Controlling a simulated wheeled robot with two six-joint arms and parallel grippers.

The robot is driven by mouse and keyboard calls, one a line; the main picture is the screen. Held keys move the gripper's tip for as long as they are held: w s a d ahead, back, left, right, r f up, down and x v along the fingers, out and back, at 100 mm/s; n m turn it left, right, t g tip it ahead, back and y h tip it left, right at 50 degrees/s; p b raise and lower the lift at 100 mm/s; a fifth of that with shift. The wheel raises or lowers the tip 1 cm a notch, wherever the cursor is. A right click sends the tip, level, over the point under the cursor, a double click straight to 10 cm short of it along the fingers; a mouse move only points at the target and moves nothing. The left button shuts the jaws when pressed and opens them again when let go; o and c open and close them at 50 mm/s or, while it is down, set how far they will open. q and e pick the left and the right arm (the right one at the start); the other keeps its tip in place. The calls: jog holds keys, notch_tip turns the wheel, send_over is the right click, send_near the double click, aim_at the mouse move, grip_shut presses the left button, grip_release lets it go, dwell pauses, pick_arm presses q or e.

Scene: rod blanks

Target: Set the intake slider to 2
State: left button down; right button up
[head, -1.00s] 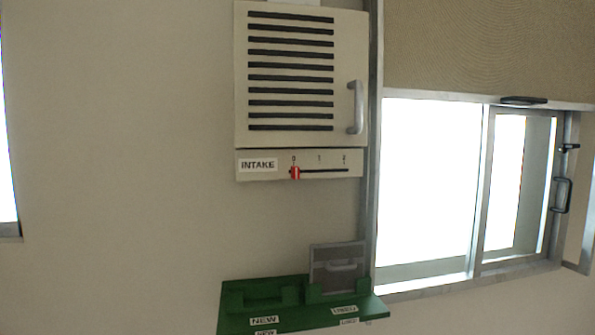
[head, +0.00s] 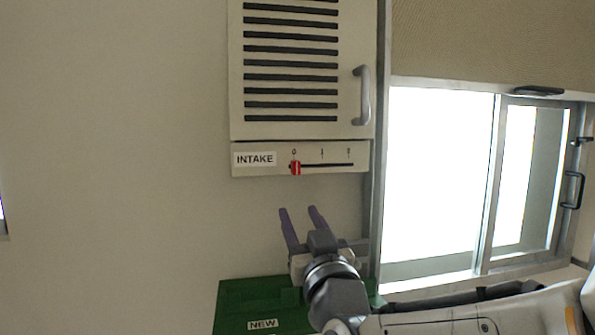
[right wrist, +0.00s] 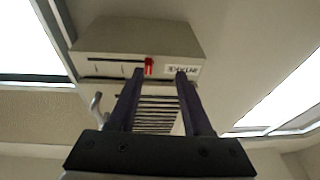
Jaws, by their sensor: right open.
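The intake slider's red knob (head: 295,167) sits at the 0 mark, the left end of its dark slot (head: 330,165), on the strip labelled INTAKE below the vent panel. The marks 0, 1 and 2 run left to right above the slot. My right gripper (head: 298,210) is open and empty, below the knob and apart from it, fingers pointing up. In the right wrist view the red knob (right wrist: 148,66) shows beyond and between the two purple fingers (right wrist: 159,72), with the label seen upside down. My left gripper is not in view.
The vent panel (head: 350,30) has a grey handle (head: 362,95) at its right. A green holder (head: 250,292) marked NEW is below, partly hidden by my right arm. A window (head: 435,180) with a frame and blind is at the right. The wall left of the slider is clear.

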aim_at(297, 167)
jog(key=shift+m+t+h, duration=0.4)
jog(key=shift+t+h, duration=0.2)
jog(key=shift+t, duration=0.2)
jog(key=w+r+p, duration=0.1)
jog(key=w+r, duration=0.1)
jog(key=w+r+p, duration=0.2)
jog(key=w, duration=0.1)
jog(key=w+r+p, duration=0.2)
jog(key=w, duration=0.1)
jog(key=shift+w+a+r, duration=0.1)
jog(key=shift+r, duration=0.15)
jog(key=shift+w+a+p, duration=0.1)
jog(key=shift+w+p, duration=0.3)
jog(key=shift+w, duration=0.15)
grip_shut()
